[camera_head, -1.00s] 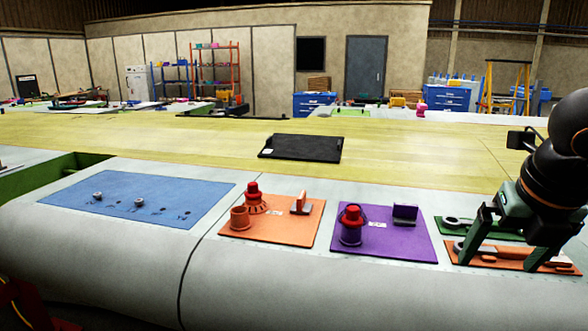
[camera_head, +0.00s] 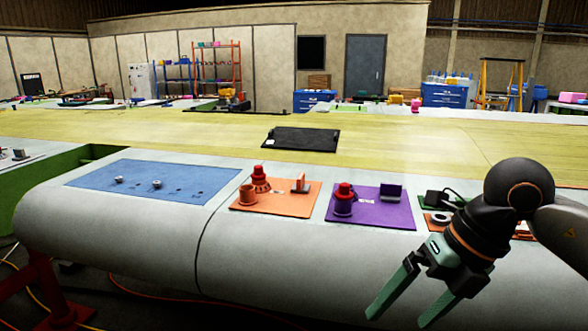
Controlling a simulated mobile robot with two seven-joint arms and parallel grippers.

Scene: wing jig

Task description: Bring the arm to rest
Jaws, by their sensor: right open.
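My right gripper (camera_head: 398,314) is open with nothing between its two green fingers. It hangs in front of the wing's rounded front edge, at the lower right, and its fingers point down and left. My right arm comes in from the right edge and hides part of the tool mats behind it. My left gripper is not in view.
A black tray (camera_head: 302,138) lies farther back. Cables lie on the floor.

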